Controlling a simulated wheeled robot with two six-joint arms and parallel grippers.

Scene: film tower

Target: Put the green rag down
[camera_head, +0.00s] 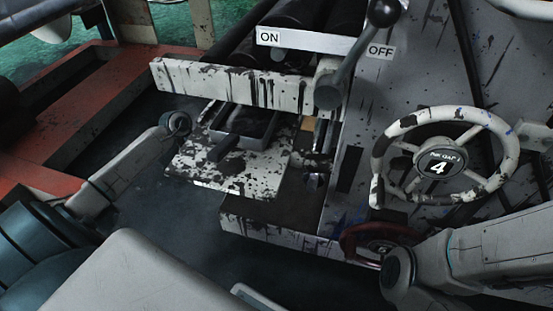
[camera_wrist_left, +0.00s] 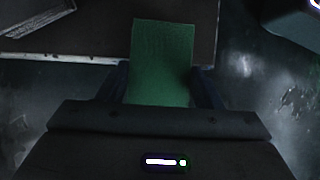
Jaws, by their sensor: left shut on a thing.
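The green rag (camera_wrist_left: 160,60) is a flat strip in the left wrist view. It comes out from between the dark fingers of my left gripper (camera_wrist_left: 160,85), which is shut on it. Its far end overlaps a dark brownish surface in the picture; I cannot tell whether it touches that surface. Its near end is hidden by the gripper body. I cannot make out the rag or the left gripper's fingers in the head view. My right arm comes in from the right there, but its gripper does not show.
A paint-worn machine has a lever (camera_head: 358,52) between ON and OFF labels, a white steering wheel (camera_head: 440,160) and a dark red handwheel (camera_head: 378,238). A white-and-black spattered panel (camera_head: 215,168) juts out from it. A red-orange frame (camera_head: 75,120) stands at the left. Dark floor lies between.

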